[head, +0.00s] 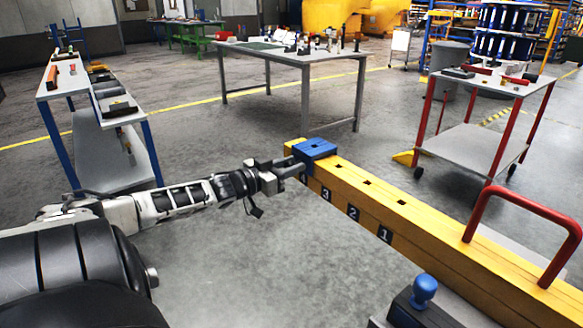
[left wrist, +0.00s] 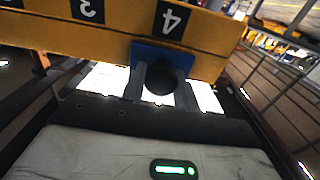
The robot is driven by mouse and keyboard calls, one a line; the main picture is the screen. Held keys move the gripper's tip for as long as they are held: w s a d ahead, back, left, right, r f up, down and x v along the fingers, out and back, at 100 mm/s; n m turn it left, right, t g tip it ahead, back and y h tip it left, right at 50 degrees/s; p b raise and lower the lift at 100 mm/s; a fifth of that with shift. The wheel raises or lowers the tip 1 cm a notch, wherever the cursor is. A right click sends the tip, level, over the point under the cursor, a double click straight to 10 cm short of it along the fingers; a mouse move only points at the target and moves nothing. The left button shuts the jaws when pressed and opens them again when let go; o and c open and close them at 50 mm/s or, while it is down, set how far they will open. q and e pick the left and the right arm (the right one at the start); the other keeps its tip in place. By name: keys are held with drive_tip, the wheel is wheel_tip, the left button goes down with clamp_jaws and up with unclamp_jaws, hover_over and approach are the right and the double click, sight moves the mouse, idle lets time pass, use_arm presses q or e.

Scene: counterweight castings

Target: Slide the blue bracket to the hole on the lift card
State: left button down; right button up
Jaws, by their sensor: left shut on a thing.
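The blue bracket (head: 315,148) sits over the far end of a long yellow beam (head: 400,215), which has a row of dark holes on top and number labels on its side. My left gripper (head: 297,170) is at the bracket's left side. In the left wrist view, its fingers (left wrist: 160,80) are shut on a dark round knob on the bracket (left wrist: 142,52), just beside the label 4 (left wrist: 170,19). Labels 3, 2 and 1 run towards the near end of the beam (left wrist: 210,58). I cannot make out a lift card. My right gripper is not in view.
A red handle (head: 478,205) arches over the beam's near part. A blue knob (head: 425,288) on a dark block stands before it. A grey table (head: 300,58), a red-legged cart (head: 475,138) and a blue-legged bench (head: 48,84) stand beyond. The floor left of the beam is clear.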

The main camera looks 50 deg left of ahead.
use_arm(q)
drive_tip(key=c, duration=1.2)
unclamp_jaws()
drive_tip(key=shift+c, duration=0.2)
drive_tip(key=shift+o, duration=0.9)
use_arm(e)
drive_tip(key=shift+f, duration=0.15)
use_arm(q)
drive_tip(key=s+p, duration=0.4)
drive_tip(key=s, duration=1.2)
drive_tip(key=shift+a+p, duration=0.35)
drive_tip(key=shift+a, duration=0.1)
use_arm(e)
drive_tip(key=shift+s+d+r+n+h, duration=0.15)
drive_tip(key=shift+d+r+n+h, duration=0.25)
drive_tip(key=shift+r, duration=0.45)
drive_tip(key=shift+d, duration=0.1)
